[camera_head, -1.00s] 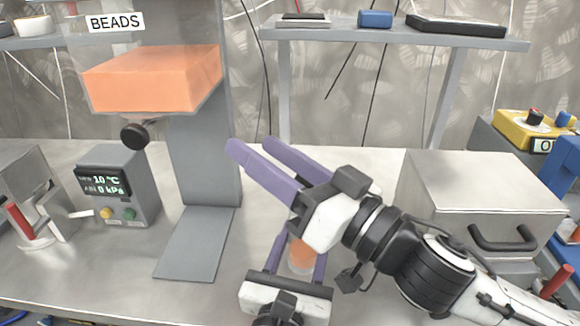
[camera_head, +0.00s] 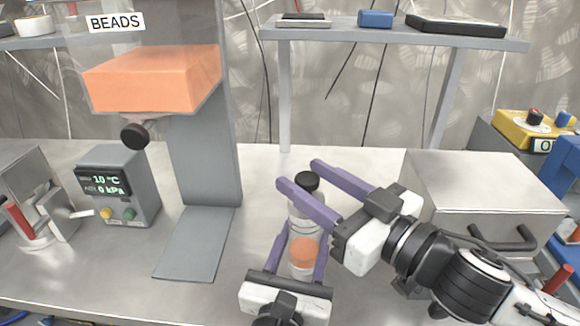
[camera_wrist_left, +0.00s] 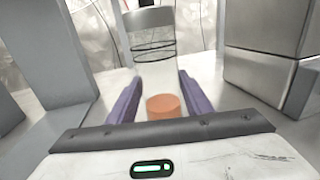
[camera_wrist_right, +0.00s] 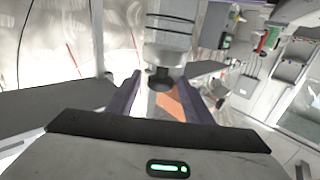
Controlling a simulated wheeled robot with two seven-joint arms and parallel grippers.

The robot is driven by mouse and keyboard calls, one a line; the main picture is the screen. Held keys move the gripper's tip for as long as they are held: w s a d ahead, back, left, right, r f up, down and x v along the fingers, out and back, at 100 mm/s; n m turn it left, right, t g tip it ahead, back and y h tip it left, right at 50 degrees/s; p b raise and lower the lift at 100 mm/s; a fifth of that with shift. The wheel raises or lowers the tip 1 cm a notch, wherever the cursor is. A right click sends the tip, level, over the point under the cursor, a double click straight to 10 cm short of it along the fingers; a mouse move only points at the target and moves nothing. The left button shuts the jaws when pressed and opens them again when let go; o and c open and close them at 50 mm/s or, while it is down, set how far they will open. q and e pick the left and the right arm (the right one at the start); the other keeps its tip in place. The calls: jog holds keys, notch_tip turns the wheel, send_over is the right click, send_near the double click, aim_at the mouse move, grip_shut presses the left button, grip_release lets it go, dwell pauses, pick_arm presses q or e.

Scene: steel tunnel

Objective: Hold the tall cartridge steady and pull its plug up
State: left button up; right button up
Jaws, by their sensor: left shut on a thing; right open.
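The tall cartridge (camera_head: 306,218) is a clear, upright cylinder with dark ring lines, orange contents low down and a black plug (camera_head: 307,180) on top. Its base is hidden behind my left gripper (camera_head: 300,238), which is shut on the cartridge's lower part. The left wrist view shows the cartridge (camera_wrist_left: 154,45) between the purple fingers. My right gripper (camera_head: 300,174) is open at plug height, with one finger on each side of the plug in the head view. The plug (camera_wrist_right: 160,77) also shows between its fingers in the right wrist view. I see no contact there.
A grey stand with an orange-filled BEADS hopper (camera_head: 155,80) rises at the left, its foot plate (camera_head: 195,255) on the bench. A gauge box (camera_head: 118,185) stands further left. A steel case (camera_head: 485,190) is behind my right arm. A shelf (camera_head: 390,38) spans the back.

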aim_at(299, 174)
jog(key=shift+x, duration=2.35)
grip_shut()
